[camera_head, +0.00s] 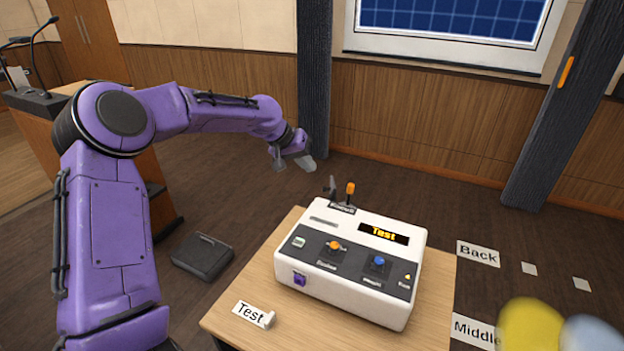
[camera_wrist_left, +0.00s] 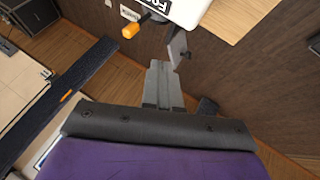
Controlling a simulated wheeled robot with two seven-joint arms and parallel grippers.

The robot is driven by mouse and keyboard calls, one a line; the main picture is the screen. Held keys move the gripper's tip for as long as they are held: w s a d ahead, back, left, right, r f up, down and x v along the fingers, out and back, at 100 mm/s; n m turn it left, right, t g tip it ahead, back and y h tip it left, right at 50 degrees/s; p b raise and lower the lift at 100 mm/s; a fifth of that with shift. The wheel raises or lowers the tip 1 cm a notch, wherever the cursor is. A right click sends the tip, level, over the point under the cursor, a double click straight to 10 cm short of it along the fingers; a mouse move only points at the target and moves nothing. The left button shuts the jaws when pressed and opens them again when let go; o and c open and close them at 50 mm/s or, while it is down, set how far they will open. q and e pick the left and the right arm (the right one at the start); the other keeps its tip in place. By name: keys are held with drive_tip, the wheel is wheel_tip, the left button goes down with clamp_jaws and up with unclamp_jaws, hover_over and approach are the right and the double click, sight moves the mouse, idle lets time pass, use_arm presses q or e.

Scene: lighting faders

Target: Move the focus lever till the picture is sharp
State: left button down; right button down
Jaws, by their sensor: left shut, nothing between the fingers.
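The focus lever (camera_head: 350,190) has an orange tip and stands at the back edge of the white console (camera_head: 340,215), by a "Focus" label. Its orange tip also shows in the left wrist view (camera_wrist_left: 131,30). My left gripper (camera_head: 308,164) is shut and empty, behind and left of the lever, apart from it. In the left wrist view its fingers (camera_wrist_left: 163,85) are together, pointing toward the console. A dark upright plate (camera_head: 330,187) stands left of the lever. The picture (camera_head: 450,20) on the wall screen is a blue grid, partly cut off by the frame. My right gripper is not in view.
A "Test" card (camera_head: 250,313) is at the table's front left. Blurred yellow and bluish shapes fill the lower right.

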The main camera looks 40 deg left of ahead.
sight(349, 187)
use_arm(q)
drive_tip(key=p+x, duration=0.1)
drive_tip(key=x, duration=0.4)
drive_tip(key=p+x, duration=0.1)
drive_tip(key=x, duration=0.4)
drive_tip(key=shift+w+d+r, duration=0.1)
drive_tip(key=shift+d+r, duration=0.1)
drive_tip(key=d, duration=0.1)
drive_tip(key=w+d+p, duration=0.1)
drive_tip(key=d, duration=0.1)
drive_tip(key=shift+w+d, duration=0.2)
drive_tip(key=shift+w, duration=0.1)
drive_tip(key=shift+a+f, duration=0.1)
drive_tip(key=shift+w+d+p, duration=0.3)
drive_tip(key=shift+d+p, duration=0.15)
drive_tip(key=shift+d, duration=0.65)
drive_tip(key=shift+a, duration=0.15)
